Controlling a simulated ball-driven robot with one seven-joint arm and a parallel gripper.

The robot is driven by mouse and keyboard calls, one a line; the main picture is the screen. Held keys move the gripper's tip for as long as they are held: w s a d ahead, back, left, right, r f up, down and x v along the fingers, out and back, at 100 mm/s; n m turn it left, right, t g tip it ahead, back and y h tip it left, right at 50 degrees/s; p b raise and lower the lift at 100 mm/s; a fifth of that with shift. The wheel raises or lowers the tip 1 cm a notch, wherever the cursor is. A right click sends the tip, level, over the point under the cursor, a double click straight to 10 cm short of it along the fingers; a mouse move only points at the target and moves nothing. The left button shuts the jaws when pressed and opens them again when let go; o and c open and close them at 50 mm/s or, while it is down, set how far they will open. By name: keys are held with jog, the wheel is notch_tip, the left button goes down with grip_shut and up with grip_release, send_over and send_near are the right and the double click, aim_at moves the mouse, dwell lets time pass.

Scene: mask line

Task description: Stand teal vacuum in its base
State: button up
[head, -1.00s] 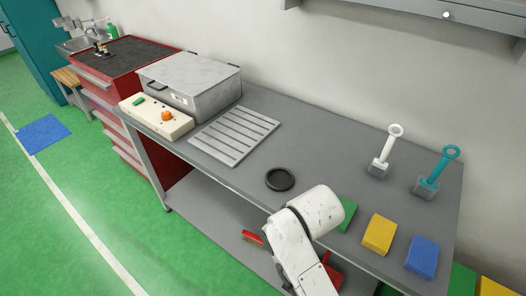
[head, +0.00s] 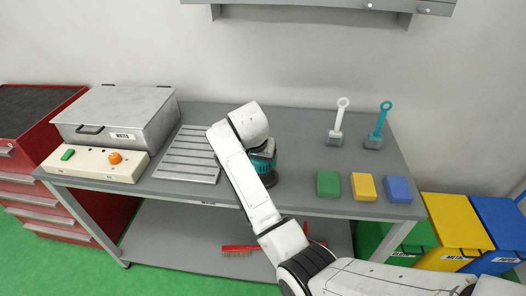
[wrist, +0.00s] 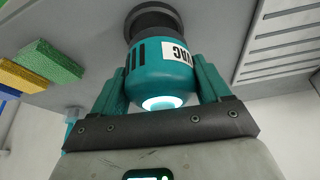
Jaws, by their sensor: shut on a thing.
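The teal vacuum (wrist: 148,75), with a VAC label and a glowing white ring on its near end, is between the two fingers of my gripper (wrist: 160,70), which is shut on it. In the head view the vacuum (head: 263,162) stands roughly upright on the workbench, partly hidden behind my arm. Its far end meets the round black base (wrist: 153,18) in the wrist view. I cannot tell whether it is fully seated in the base or just above it. My gripper is mostly hidden by my arm in the head view.
A slatted grey tray (head: 188,168) lies left of the vacuum. Green (head: 328,184), yellow (head: 363,187) and blue (head: 398,189) blocks sit to the right. White (head: 338,122) and teal (head: 378,126) ring-handled tools stand behind them. A metal box (head: 118,118) is at left.

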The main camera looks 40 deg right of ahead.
aim_at(264, 168)
jog(key=shift+w+d+r+m, duration=0.2)
jog(key=shift+d+m, duration=0.2)
jog(key=shift+d, duration=0.15)
jog(key=shift+w+d+r+m, duration=0.1)
jog(key=shift+d+r+m, duration=0.1)
jog(key=shift+d+m, duration=0.25)
notch_tip(264, 168, down, 6)
jog(key=b, duration=0.5)
jog(key=shift+d+r, duration=0.1)
jog(key=shift+r, duration=0.05)
jog(key=shift+r+p, duration=0.1)
jog(key=shift+p, duration=0.45)
jog(key=shift+f+b, duration=0.35)
jog(key=shift+f, duration=0.35)
dwell(0.6)
jog(key=o, duration=0.8)
jog(key=shift+o, duration=0.2)
jog(key=p+v, duration=0.8)
jog(key=shift+r+p, duration=0.4)
jog(key=shift+v, duration=1.15)
